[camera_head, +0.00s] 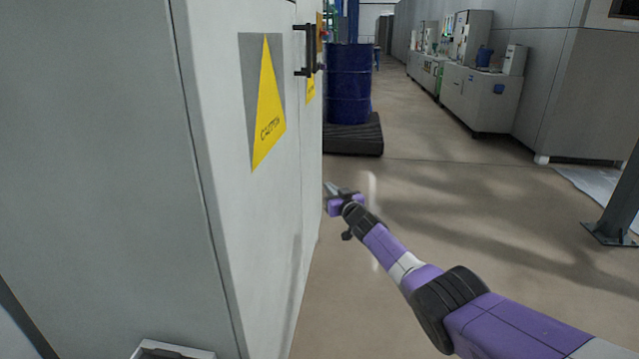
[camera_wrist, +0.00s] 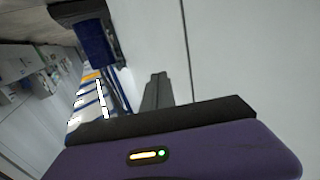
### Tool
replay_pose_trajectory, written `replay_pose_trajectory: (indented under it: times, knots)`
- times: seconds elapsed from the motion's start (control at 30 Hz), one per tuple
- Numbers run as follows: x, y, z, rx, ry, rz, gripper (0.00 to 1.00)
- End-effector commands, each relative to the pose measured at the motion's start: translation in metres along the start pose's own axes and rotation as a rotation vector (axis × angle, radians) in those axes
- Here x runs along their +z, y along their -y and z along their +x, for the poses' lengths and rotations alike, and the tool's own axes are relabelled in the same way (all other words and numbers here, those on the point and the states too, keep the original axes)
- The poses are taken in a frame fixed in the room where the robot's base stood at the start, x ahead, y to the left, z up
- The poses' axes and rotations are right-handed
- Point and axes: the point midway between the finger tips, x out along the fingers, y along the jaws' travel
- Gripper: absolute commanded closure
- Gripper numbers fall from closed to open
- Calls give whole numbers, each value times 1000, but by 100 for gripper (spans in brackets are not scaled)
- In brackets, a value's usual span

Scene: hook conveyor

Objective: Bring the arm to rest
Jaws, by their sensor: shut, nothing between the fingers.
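My purple and black arm reaches from the lower right of the head view toward the middle, stretched out low over the floor. My gripper (camera_head: 331,189) is at its far end, close to the right edge of the grey cabinet (camera_head: 262,225); I cannot tell whether they touch. In the wrist view my gripper (camera_wrist: 157,76) shows its fingers together and empty, with the pale cabinet face (camera_wrist: 240,60) beside them.
The cabinet has a yellow caution sign (camera_head: 268,110) and a black handle (camera_head: 305,50). A blue drum (camera_head: 348,85) stands on a black pallet (camera_head: 355,137) behind. Counters (camera_head: 480,95) line the right wall. A grey post (camera_head: 620,205) stands at right. The floor between is clear.

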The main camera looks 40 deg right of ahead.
Motion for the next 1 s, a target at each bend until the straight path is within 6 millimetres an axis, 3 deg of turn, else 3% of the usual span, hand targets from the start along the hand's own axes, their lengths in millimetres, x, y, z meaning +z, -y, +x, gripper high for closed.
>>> replay_pose_trajectory:
  times: [0.1,0.3,0.83,1.0]
  knots:
    - [-3,-20,-12,3,1,0,100]
    - [-2,-42,-25,2,1,1,100]
    - [0,-49,-28,5,2,-56,100]
    - [-51,-30,-21,-8,-98,-125,100]
